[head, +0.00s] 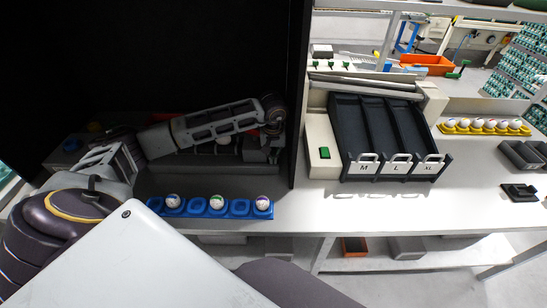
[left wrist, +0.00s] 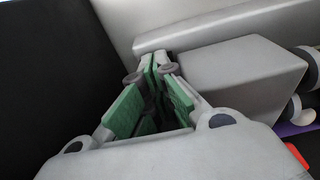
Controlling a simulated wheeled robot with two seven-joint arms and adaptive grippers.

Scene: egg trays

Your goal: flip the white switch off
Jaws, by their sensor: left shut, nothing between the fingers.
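My left gripper (head: 128,157) reaches in from the left to the dark booth at the back left. In the left wrist view the gripper (left wrist: 156,66) has its green-padded fingers closed together at the tips, with nothing held. The fingertips are close to a light grey boxy housing (left wrist: 235,80); I cannot tell whether they touch it. My right gripper is not in view.
A blue tray (head: 240,208) with several eggs sits at the table's front edge. A black vertical panel (head: 298,90) borders the booth. Right of it stand a green button (head: 324,153), black sorting chutes (head: 372,125) and a yellow egg tray (head: 485,131).

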